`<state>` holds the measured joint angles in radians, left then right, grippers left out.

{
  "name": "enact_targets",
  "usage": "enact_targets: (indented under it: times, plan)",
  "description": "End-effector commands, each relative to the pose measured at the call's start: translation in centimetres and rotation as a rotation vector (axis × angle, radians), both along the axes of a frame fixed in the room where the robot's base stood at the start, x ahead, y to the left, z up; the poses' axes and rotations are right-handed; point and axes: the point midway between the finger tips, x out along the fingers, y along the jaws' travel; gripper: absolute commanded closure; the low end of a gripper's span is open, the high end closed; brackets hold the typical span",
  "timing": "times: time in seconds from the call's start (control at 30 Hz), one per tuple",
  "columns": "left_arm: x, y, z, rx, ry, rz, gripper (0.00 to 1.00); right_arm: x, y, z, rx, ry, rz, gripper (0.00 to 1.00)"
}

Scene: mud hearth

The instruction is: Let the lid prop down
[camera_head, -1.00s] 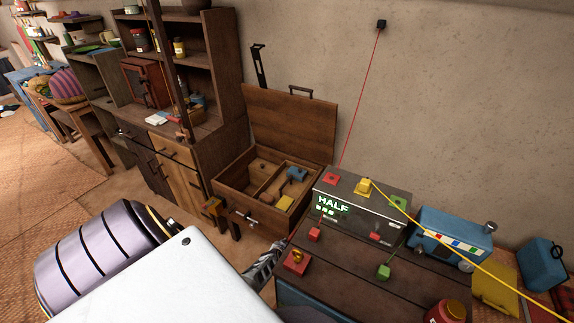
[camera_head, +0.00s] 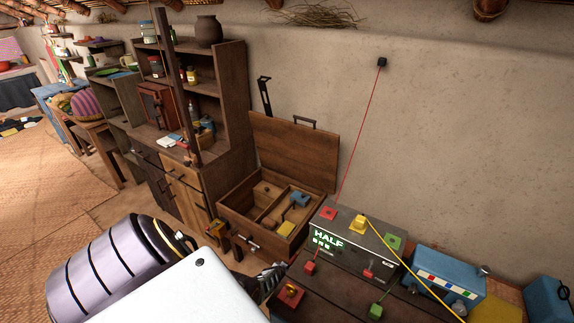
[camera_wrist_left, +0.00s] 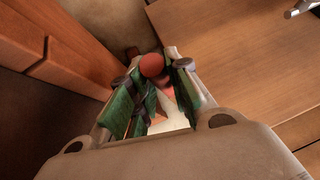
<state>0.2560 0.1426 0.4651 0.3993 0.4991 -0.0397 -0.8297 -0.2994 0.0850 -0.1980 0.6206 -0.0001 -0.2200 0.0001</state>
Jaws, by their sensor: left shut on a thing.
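A wooden chest (camera_head: 262,236) stands on the floor with its lid (camera_head: 293,152) raised, leaning back near the wall. A dark slotted metal bar (camera_head: 265,96) stands up at the lid's left side; I cannot tell whether it is the prop. My left gripper (camera_head: 270,278) is partly hidden behind my white body panel, low in front of the chest. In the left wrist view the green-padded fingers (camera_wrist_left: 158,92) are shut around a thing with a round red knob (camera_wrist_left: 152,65). The lower part of that thing is hidden. My right gripper is not in view.
A brown cabinet (camera_head: 185,190) stands left of the chest. The chest holds small blocks (camera_head: 287,228).

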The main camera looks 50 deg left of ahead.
Motion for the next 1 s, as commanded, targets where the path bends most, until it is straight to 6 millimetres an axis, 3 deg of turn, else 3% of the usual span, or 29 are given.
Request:
enact_targets:
  times: [0.6, 0.63, 0.8, 1.0]
  plan:
    - [-0.1, 0.2, 0.3, -0.003, 0.010, -0.001, 1.00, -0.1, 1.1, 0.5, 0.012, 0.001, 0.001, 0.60]
    - [-0.1, 0.2, 0.3, -0.003, 0.010, -0.001, 0.80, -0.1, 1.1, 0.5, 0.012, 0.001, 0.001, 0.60]
    - [-0.1, 0.2, 0.3, -0.003, 0.011, -0.001, 0.59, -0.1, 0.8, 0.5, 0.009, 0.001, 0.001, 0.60]
    - [-0.2, 0.2, 0.2, -0.003, 0.012, 0.000, 0.59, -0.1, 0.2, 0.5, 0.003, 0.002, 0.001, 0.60]
